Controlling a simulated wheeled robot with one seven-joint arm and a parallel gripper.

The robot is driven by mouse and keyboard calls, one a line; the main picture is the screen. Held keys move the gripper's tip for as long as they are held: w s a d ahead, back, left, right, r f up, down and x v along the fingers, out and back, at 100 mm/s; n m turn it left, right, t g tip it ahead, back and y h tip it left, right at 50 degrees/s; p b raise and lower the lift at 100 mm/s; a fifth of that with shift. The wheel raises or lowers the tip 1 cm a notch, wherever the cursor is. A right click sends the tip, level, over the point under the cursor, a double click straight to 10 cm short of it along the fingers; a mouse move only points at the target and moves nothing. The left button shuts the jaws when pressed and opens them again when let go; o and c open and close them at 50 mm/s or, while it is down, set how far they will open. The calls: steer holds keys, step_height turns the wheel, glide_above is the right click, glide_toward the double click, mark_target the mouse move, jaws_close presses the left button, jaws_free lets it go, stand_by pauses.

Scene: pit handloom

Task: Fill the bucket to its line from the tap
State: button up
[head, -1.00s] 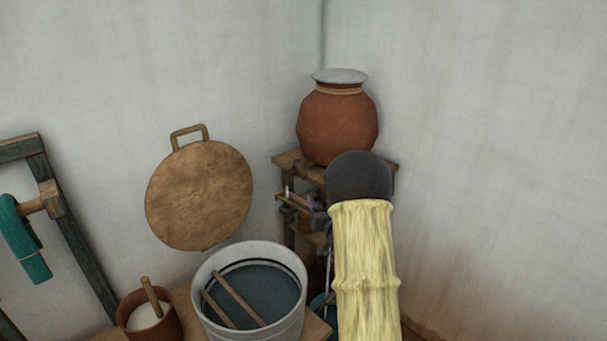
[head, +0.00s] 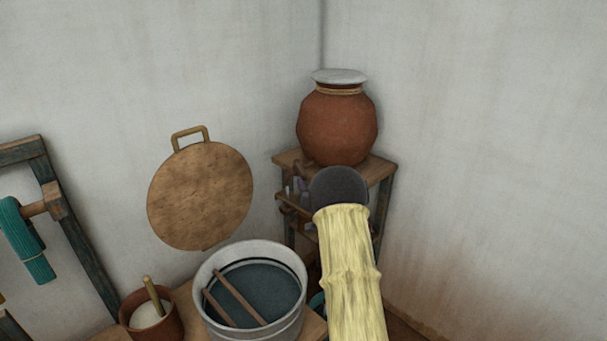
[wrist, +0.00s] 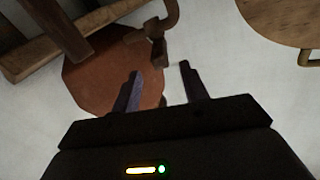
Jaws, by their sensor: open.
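The tap (wrist: 158,45) shows in the wrist view as a brown curved pipe with a small fitting, just beyond my open fingertips and in front of the round clay pot (wrist: 105,80). My gripper (wrist: 160,72) is open, with nothing between its fingers; a gap to the tap cannot be judged. In the head view the clay pot (head: 338,125) stands on a wooden stand (head: 386,172), and my arm hides most of the gripper and tap. A teal rim (head: 317,301), perhaps the bucket, peeks out low beside my arm; its line and contents are hidden.
A grey metal tub (head: 208,275) of dark blue liquid, with two sticks across it, stands on a low wooden surface. A clay cup (head: 168,327) is beside it. A round wooden disc (head: 200,195) hangs on the wall. A loom frame (head: 75,230) stands at left.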

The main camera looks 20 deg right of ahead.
mark_target(304, 174)
steer(key=shift+w+d+p, duration=0.25)
steer(key=shift+w, duration=1.4)
steer(key=shift+w+d+p, duration=0.2)
steer(key=shift+w, duration=1.45)
jaws_close()
